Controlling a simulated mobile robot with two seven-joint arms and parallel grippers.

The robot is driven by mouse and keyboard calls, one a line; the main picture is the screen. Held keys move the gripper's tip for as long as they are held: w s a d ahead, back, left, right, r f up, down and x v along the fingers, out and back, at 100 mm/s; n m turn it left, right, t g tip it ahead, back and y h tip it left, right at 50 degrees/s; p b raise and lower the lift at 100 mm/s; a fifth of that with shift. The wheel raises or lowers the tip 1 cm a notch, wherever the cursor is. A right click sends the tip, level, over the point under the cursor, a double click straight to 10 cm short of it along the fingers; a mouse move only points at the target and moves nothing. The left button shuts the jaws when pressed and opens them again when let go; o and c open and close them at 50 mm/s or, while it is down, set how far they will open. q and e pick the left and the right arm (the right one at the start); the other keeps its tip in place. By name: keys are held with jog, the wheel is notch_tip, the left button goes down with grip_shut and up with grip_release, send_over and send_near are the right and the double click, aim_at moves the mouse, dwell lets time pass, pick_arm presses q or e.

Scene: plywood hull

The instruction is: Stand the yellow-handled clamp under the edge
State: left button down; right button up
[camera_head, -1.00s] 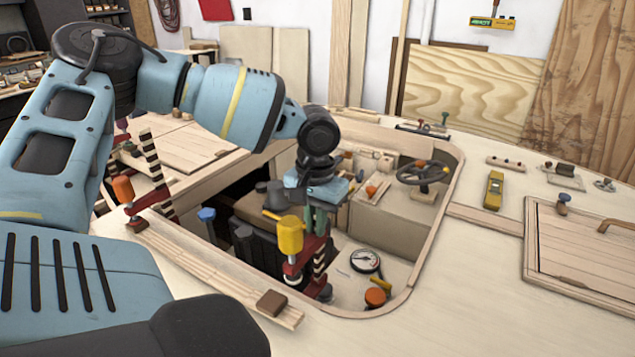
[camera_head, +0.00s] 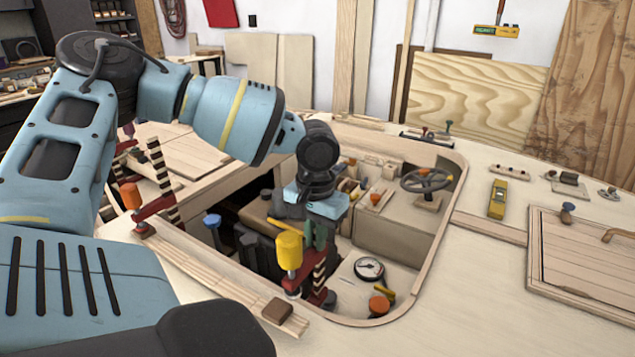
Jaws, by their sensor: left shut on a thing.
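The yellow-handled clamp (camera_head: 289,250) has a yellow handle, red jaws and a dark-and-light striped bar. It hangs roughly upright over the near edge of the hull opening, at the wooden strip (camera_head: 205,273). My left gripper (camera_head: 317,232) points down into the opening and is shut on this clamp, just right of the yellow handle. The fingertips are partly hidden by the clamp. The red lower part is close to the strip's inner edge; I cannot tell whether it touches. My right gripper is out of view.
An orange-handled clamp (camera_head: 131,196) stands at the strip's far left end. A brown block (camera_head: 277,311) lies near its right end. Inside the opening are a round gauge (camera_head: 369,269), an orange knob (camera_head: 379,304) and a steering wheel (camera_head: 427,181).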

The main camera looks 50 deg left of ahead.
aim_at(306, 260)
pick_arm(q)
jog(key=shift+s+d+r+p, duration=0.1)
jog(key=shift+s+d+p, duration=0.1)
jog(key=shift+s, duration=0.3)
jog(key=shift+s+d+p, duration=0.1)
jog(key=shift+s+p, duration=0.1)
jog(key=shift+s, duration=0.25)
jog(key=shift+s+d+p, duration=0.25)
jog(key=shift+s+p, duration=0.05)
jog(key=shift+s, duration=0.35)
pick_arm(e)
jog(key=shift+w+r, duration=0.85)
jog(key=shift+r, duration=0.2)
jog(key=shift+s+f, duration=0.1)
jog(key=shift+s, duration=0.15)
pick_arm(q)
jog(key=c, duration=1.4)
grip_release()
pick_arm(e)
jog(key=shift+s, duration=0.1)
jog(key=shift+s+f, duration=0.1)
